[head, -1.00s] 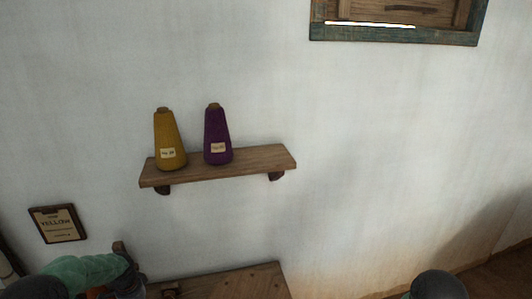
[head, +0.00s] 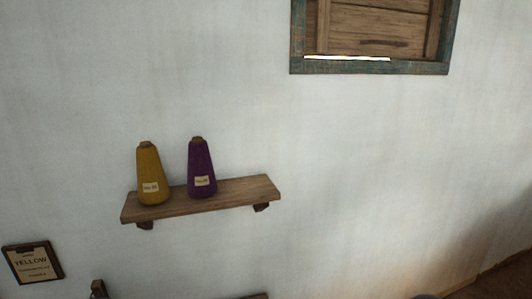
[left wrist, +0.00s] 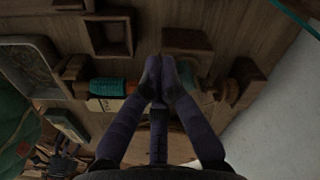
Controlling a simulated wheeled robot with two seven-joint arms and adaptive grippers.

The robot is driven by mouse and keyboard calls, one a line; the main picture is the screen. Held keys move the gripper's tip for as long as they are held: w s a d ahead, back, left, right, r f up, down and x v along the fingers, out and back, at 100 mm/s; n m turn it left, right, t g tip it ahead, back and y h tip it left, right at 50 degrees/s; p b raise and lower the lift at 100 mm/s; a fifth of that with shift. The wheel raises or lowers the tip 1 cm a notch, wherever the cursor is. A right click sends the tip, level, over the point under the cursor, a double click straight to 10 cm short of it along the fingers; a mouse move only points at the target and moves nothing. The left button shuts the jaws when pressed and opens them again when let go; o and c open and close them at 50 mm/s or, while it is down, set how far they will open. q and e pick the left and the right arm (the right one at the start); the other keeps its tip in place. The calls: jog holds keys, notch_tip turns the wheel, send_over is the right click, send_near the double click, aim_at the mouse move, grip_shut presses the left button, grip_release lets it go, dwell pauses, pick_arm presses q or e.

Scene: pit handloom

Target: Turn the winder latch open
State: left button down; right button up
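In the left wrist view my left gripper (left wrist: 160,85) points at a wooden bench with a winder. Its two dark fingers have come together at the tips. I cannot tell whether something thin is held between them. A teal thread spool (left wrist: 108,86) lies just left of the fingertips, with a pale label beside it. A rounded wooden part (left wrist: 245,80) is to the right of the fingers. The latch cannot be made out, and the fingers may hide it. The head view shows neither gripper nor the winder.
In the head view a wall shelf (head: 235,194) holds a yellow cone (head: 151,171) and a purple cone (head: 201,166). A YELLOW sign (head: 33,263) hangs lower left, and a shuttered window (head: 372,66) is above. In the wrist view, an open wooden box (left wrist: 109,34) lies beyond the spool.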

pick_arm(q)
notch_tip(320, 180, up, 6)
jog(key=p, duration=0.4)
jog(key=shift+s+a+r+p, duration=0.15)
jog(key=shift+a+p, duration=0.05)
jog(key=shift+p, duration=0.1)
